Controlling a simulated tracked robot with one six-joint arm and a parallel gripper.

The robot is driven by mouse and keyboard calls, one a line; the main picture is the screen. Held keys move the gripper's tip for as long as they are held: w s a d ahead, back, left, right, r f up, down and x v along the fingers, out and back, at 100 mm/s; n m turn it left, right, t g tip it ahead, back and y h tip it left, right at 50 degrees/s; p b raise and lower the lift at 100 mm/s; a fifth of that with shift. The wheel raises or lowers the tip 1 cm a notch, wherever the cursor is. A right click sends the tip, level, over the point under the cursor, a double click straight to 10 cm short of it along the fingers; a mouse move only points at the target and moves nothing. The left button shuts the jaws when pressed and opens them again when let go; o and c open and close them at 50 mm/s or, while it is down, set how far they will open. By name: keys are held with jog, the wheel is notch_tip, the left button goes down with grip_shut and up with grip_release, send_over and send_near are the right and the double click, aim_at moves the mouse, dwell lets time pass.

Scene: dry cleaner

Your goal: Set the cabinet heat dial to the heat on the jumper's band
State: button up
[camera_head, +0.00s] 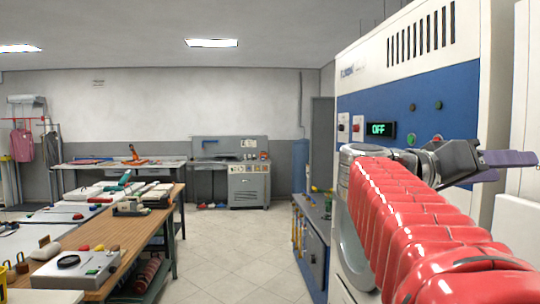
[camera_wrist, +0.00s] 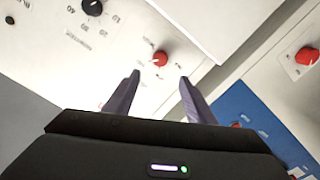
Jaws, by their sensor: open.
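My gripper (camera_wrist: 160,78) is open and empty in the wrist view, its two dark fingers pointing at a pale panel. A red knob (camera_wrist: 160,58) with small marks around it shows just beyond and between the fingertips. A black dial (camera_wrist: 92,7) with a numbered scale is at the top left, cut by the frame edge; its setting is unclear. I cannot tell which one is the heat dial. In the head view, my gripper (camera_head: 512,166) is at the right. Pink garments (camera_head: 22,145) hang on a rail at far left; no band is readable.
A tall white and blue machine (camera_head: 420,95) stands close on the right; its green display (camera_head: 381,129) reads OFF. Another red knob (camera_wrist: 307,56) is on a separate panel. A wooden-topped table (camera_head: 130,235) is at left. The tiled floor (camera_head: 235,255) between is clear.

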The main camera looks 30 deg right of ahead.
jog(key=shift+d, duration=0.15)
jog(key=x, duration=1.3)
jog(key=shift+d, duration=0.3)
jog(key=shift+f, duration=0.1)
jog(key=c, duration=1)
